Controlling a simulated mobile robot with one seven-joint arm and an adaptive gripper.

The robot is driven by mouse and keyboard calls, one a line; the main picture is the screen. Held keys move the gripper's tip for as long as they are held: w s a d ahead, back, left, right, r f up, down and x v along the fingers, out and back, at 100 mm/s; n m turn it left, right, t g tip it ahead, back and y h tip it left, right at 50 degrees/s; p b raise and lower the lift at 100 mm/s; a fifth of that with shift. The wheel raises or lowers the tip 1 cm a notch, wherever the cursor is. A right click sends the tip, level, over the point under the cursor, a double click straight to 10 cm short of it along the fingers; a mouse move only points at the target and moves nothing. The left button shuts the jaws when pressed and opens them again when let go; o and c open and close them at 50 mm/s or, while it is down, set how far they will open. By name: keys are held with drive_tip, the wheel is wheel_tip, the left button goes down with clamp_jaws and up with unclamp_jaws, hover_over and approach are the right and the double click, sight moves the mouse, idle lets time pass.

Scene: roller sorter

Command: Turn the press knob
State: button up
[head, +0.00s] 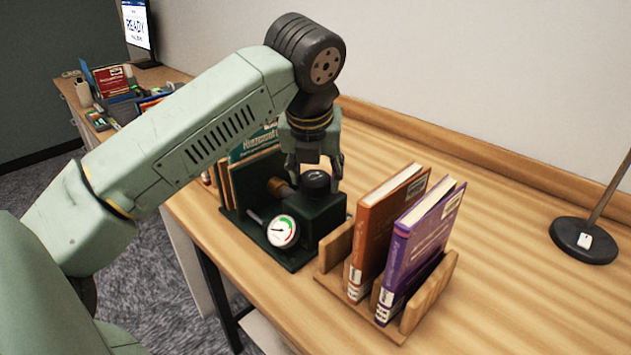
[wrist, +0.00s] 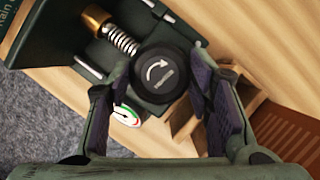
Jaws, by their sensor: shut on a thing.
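The press knob (head: 316,181) is a round black knob on top of a dark green press (head: 322,222) on the wooden table. In the wrist view the knob (wrist: 160,77) shows a white curved arrow on its top. My gripper (head: 316,172) points down over the press. In the wrist view its two dark pads (wrist: 162,85) lie at the left and right sides of the knob, shut on it. A brass piece and spring (wrist: 118,37) lie beside the knob. A round gauge (head: 282,232) with a green and red scale is on the press front.
A wooden rack (head: 334,262) with an orange book (head: 384,235) and a purple book (head: 420,245) stands right of the press. A lamp base (head: 584,240) is at far right.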

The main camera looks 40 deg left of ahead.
drive_tip(key=m+h, duration=0.1)
drive_tip(key=m, duration=0.1)
drive_tip(key=m+b, duration=0.1)
drive_tip(key=m, duration=0.1)
drive_tip(key=shift+a+m+t+h, duration=0.15)
drive_tip(key=shift+m+t+h, duration=0.15)
drive_tip(key=shift+t+h, duration=0.1)
drive_tip(key=m+h, duration=0.1)
drive_tip(key=m, duration=0.3)
drive_tip(key=shift+a+m+h, duration=0.1)
drive_tip(key=shift+m+h, duration=0.2)
drive_tip(key=shift+h, duration=0.1)
drive_tip(key=m+h, duration=0.1)
drive_tip(key=m, duration=0.1)
drive_tip(key=m+p, duration=0.1)
drive_tip(key=m, duration=0.1)
drive_tip(key=shift+a+m+g+h, duration=0.1)
drive_tip(key=shift+m+g+h, duration=0.2)
drive_tip(key=shift+g+h, duration=0.1)
drive_tip(key=shift+m+g+h+p, duration=0.6)
drive_tip(key=shift+m+g+p, duration=0.1)
drive_tip(key=shift+m, duration=1.5)
drive_tip(key=o, duration=1.1)
drive_tip(key=shift+w, duration=0.1)
drive_tip(key=shift+a, duration=0.1)
